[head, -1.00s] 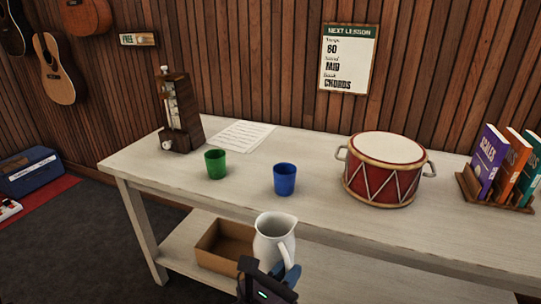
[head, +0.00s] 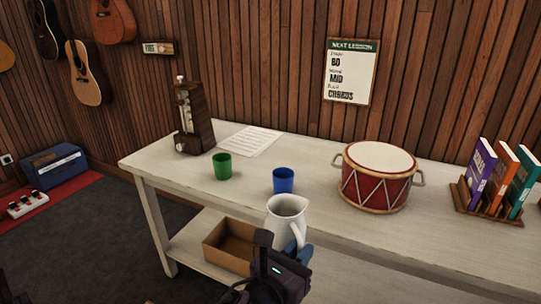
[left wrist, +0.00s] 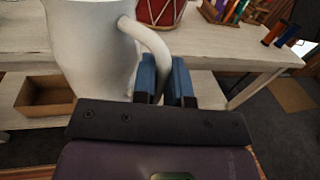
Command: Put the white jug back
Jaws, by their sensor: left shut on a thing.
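The white jug (head: 286,217) is upright in the air in front of the table's front edge. My left gripper (head: 302,253) is shut on its handle. In the left wrist view the blue fingertips (left wrist: 166,78) close around the lower part of the handle, and the jug body (left wrist: 90,45) fills the upper left. The pale table (head: 310,175) bears a green cup (head: 222,166) and a blue cup (head: 283,180), standing apart just beyond the jug. My right gripper is not in view.
A red drum (head: 378,178) stands right of the blue cup, with a book rack (head: 487,208) further right. A metronome (head: 193,120) and a music sheet (head: 250,140) are at the back left. A cardboard box (head: 230,245) sits on the lower shelf.

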